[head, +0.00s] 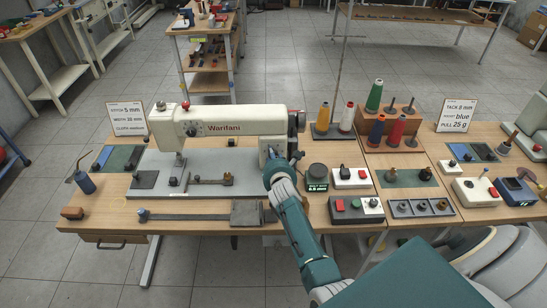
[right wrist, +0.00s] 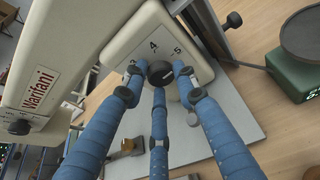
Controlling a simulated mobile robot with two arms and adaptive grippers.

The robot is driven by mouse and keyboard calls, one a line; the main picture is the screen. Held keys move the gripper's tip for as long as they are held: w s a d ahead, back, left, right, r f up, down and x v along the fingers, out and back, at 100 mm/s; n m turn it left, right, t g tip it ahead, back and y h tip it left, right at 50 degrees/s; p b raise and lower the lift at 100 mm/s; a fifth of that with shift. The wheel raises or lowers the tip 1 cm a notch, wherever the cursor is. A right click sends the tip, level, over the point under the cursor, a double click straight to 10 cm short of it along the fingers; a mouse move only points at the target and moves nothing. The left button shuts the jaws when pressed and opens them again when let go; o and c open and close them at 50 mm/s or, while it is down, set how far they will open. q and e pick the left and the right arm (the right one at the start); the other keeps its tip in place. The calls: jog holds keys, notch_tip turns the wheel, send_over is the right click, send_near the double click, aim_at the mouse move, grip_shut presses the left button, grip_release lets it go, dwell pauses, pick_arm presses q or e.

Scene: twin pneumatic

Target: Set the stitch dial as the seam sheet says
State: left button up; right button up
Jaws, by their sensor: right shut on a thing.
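The stitch dial (right wrist: 161,74) is a dark round knob on the cream sewing machine (head: 225,122). In the right wrist view a 4 stands above it and a 5 to its upper right; the number to the left is partly hidden. I cannot make out where its pointer stands. My right gripper (right wrist: 158,80) is shut on the dial, its blue fingers around the rim. In the head view my right arm reaches the machine's right end and hides the dial. The seam sheet (head: 128,119) at the left reads stitch 5 mm. My left gripper is not in view.
A green scale (head: 317,177) with a dark round pan stands right of my arm. Thread spools (head: 374,95) stand behind it, and switch boxes (head: 356,208) in front. A second sheet (head: 456,114) stands at the right. The machine's metal bed (head: 205,182) lies left of my arm.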

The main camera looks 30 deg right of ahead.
jog(key=o, duration=0.8)
jog(key=shift+d, duration=0.1)
jog(key=shift+o, duration=0.2)
jog(key=shift+s, duration=0.1)
jog(key=v, duration=1.2)
